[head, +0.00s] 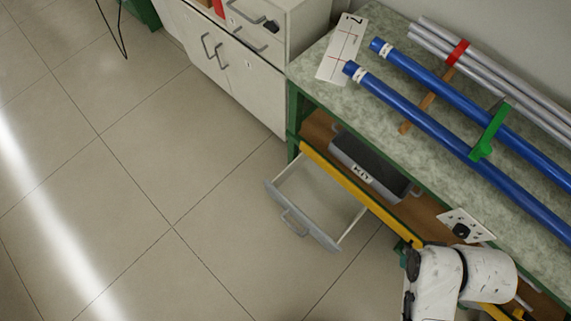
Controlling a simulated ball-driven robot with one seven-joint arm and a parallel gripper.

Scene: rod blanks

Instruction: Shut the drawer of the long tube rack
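The long tube rack (308,82) is a green-framed bench with a speckled top and a lower wooden shelf. Its drawer (303,218) stands pulled out below the yellow rail, over the floor. The drawer has a grey front with a bar handle (294,222) and looks empty. My gripper is not in view. A white part of my arm (465,275) shows at the bottom right, to the right of the drawer and apart from it.
Blue tubes (410,117) and grey tubes (485,75) lie on the bench top. A box marked KIT (370,165) sits on the shelf. A grey cabinet (235,70) stands at the left of the rack. The floor in front of the drawer is clear.

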